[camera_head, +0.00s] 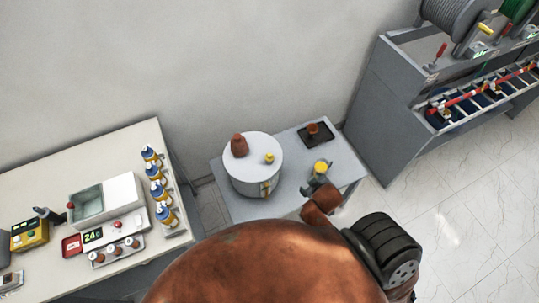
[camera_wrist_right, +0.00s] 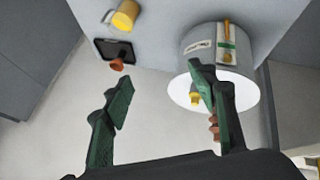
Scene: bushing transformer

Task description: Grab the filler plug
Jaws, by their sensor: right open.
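A white and grey cylindrical transformer (camera_head: 255,181) stands on a grey table. On its lid are a small yellow plug (camera_head: 269,157), which looks like the filler plug, and a brown bushing (camera_head: 239,145). My right gripper (camera_head: 317,184) is to the right of the transformer, partly hidden by my arm. In the right wrist view my right gripper (camera_wrist_right: 160,88) is open, with nothing between its fingers. There the yellow plug (camera_wrist_right: 195,99) shows by the right finger, which partly covers the transformer (camera_wrist_right: 240,55). My left gripper is not in view.
A yellow cylinder (camera_head: 321,166) stands on the grey table (camera_head: 347,170) near my right gripper. Behind it is a dark tray (camera_head: 318,139) with a brown piece (camera_head: 313,128). A bench with bottles (camera_head: 158,190) is left; a grey cabinet (camera_head: 378,115) is right.

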